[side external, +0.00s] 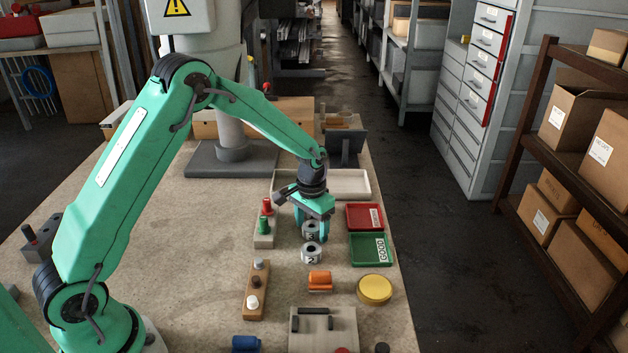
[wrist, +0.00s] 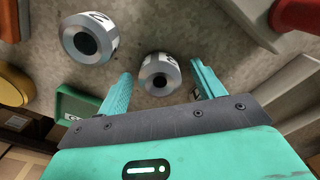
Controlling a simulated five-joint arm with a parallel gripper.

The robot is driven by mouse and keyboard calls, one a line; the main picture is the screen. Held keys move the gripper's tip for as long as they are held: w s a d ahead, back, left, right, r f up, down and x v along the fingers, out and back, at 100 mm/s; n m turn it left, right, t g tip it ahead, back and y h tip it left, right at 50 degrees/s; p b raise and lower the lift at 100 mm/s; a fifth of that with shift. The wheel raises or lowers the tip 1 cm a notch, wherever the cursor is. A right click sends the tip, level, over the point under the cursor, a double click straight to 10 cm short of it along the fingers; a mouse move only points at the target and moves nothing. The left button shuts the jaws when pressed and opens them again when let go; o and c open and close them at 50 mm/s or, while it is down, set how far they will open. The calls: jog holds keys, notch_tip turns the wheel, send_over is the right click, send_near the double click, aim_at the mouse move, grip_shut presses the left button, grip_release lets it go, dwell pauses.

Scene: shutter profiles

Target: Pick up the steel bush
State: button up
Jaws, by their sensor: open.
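Two grey steel bushes with a dark bore and a label stand on the bench. One bush (side external: 311,231) is at my gripper; in the wrist view this bush (wrist: 160,64) lies between the two teal fingers, with a gap on both sides. The other bush (side external: 312,254), labelled 2, stands nearer the camera; in the wrist view it is the bush at upper left (wrist: 90,22), outside the fingers. My gripper (side external: 313,222) is open and points down over the first bush. It also shows in the wrist view (wrist: 159,72). The first bush's label is hard to read.
A red tray (side external: 351,217) and a green tray (side external: 355,262) lie to the right. A block with red and green knobs (side external: 264,242) stands left. An orange piece (side external: 320,276), a yellow disc (side external: 375,290) and a wooden peg block (side external: 247,306) are nearer the camera. Bench left is mostly clear.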

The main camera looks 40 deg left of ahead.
jog(key=c, duration=1.3)
jog(key=shift+r, duration=0.1)
jog(key=shift+r, duration=0.5)
notch_tip(320, 180, up, 3)
jog(key=shift+r, duration=0.15)
jog(key=s+d+r, duration=0.2)
jog(key=d, duration=0.1)
jog(key=s+d+r, duration=0.1)
jog(key=d+r, duration=0.1)
jog(key=d, duration=0.1)
jog(key=s+d+r, duration=0.2)
jog(key=d, duration=0.2)
jog(key=shift+s+d+r, duration=0.1)
jog(key=shift+s+r, duration=0.2)
jog(key=shift+s, duration=0.05)
